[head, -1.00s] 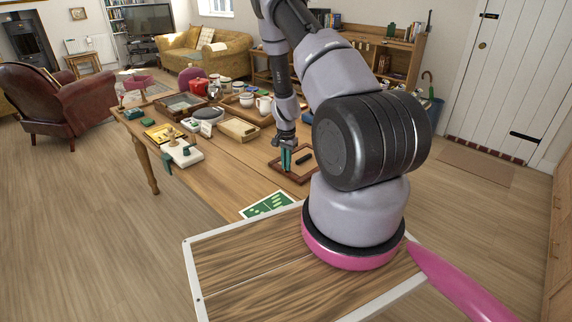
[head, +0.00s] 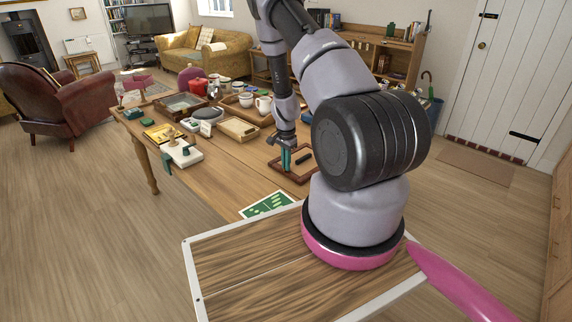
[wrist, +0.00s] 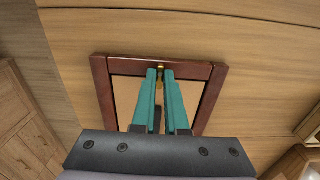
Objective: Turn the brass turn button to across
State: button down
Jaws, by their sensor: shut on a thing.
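The brass turn button (wrist: 161,68) is a small bright piece on the top rail of a dark red-brown wooden frame (wrist: 100,80) in the wrist view. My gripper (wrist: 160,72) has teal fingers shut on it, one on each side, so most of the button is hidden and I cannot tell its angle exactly. In the head view the frame (head: 272,166) lies on the table, with my gripper (head: 286,168) pointing down over it. The button does not show there.
A dark bar (head: 304,159) lies within the frame in the head view. A green-and-white card (head: 266,204) lies at the table's near edge.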

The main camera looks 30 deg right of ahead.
jog(key=c, duration=0.9)
grip_release()
jog(key=shift+c, duration=0.2)
jog(key=shift+r, duration=0.1)
notch_tip(320, 180, up, 11)
